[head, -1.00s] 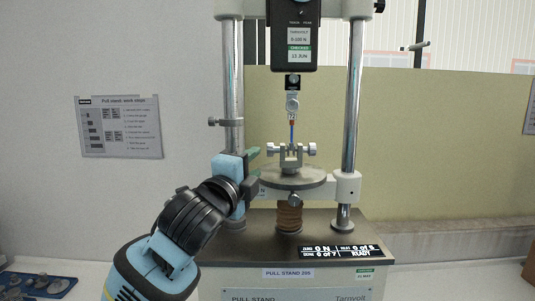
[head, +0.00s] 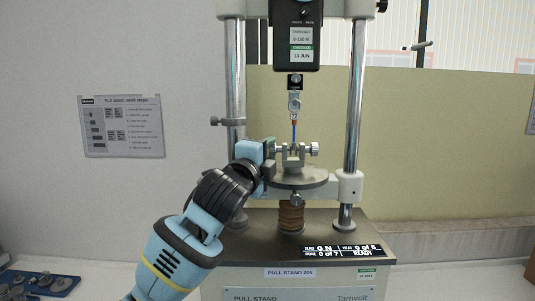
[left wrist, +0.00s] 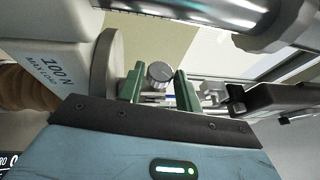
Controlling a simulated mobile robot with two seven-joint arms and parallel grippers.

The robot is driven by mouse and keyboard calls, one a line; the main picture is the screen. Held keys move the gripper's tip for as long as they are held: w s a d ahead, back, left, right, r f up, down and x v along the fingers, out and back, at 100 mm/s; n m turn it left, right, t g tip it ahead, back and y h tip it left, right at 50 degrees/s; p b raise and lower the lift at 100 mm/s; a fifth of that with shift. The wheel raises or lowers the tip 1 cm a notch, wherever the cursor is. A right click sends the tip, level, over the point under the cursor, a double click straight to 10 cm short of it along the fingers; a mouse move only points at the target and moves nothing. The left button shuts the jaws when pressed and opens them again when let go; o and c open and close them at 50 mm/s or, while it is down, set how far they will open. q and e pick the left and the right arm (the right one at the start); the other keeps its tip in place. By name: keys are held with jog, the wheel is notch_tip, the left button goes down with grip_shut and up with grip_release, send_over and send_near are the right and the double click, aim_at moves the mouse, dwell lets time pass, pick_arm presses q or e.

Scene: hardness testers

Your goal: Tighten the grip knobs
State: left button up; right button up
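The pull stand carries a small metal grip (head: 292,158) on its round plate (head: 305,183). The grip's right knob (head: 314,149) is clear in the head view; the left knob is mostly hidden by my gripper there. My left gripper (head: 273,152) is at the grip's left side. In the left wrist view its green fingers (left wrist: 160,88) stand apart, one on each side of a ridged silver knob (left wrist: 160,74), with narrow gaps. A red and blue piece (head: 294,131) runs from the upper hook down to the grip. My right gripper is not in view.
Two upright columns (head: 352,120) flank the grip, the left one (head: 235,80) close to my arm. The force gauge (head: 297,40) hangs above. A display (head: 343,251) reads 0 N and READY. A blue tray (head: 38,284) with metal parts lies at lower left.

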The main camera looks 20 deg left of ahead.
pick_arm(q)
jog(key=c, duration=0.6)
jog(key=shift+o, duration=0.2)
jog(key=shift+r, duration=0.1)
jog(key=g, duration=0.1)
jog(key=n+g, duration=0.1)
jog(key=g, duration=0.1)
jog(key=shift+r, duration=0.35)
jog(key=shift+w+r+n+g, duration=0.15)
jog(key=shift+n+g, duration=0.55)
jog(key=shift+g, duration=1)
jog(key=o, duration=0.7)
